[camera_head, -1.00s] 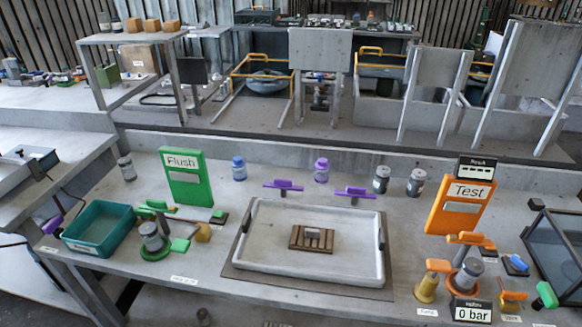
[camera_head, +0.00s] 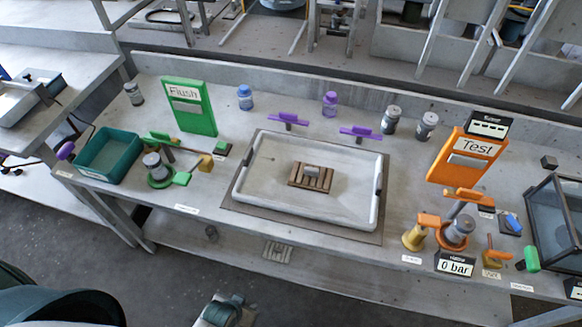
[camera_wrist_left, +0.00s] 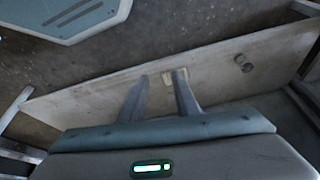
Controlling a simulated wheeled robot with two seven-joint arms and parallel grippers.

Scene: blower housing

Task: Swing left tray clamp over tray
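The white tray (camera_head: 262,210) lies on a dark mat on the workbench. Two purple clamps stand behind its back rim. The left tray clamp (camera_head: 288,119) has its bar lying roughly along the rim, apart from the tray. The right tray clamp (camera_head: 360,132) sits in a similar pose. A slatted brown block with a grey part (camera_head: 311,177) is inside the tray. My left gripper (camera_head: 226,309) is low at the front, well away from the clamps. In the left wrist view its two fingers (camera_wrist_left: 160,78) are apart with nothing between them. My right gripper is not in view.
A green Flush panel (camera_head: 190,105) and teal bin (camera_head: 109,154) stand left of the tray. An orange Test panel (camera_head: 466,158) and several orange fittings stand right. Small jars line the back. The bench's front edge lies between my left gripper and the tray.

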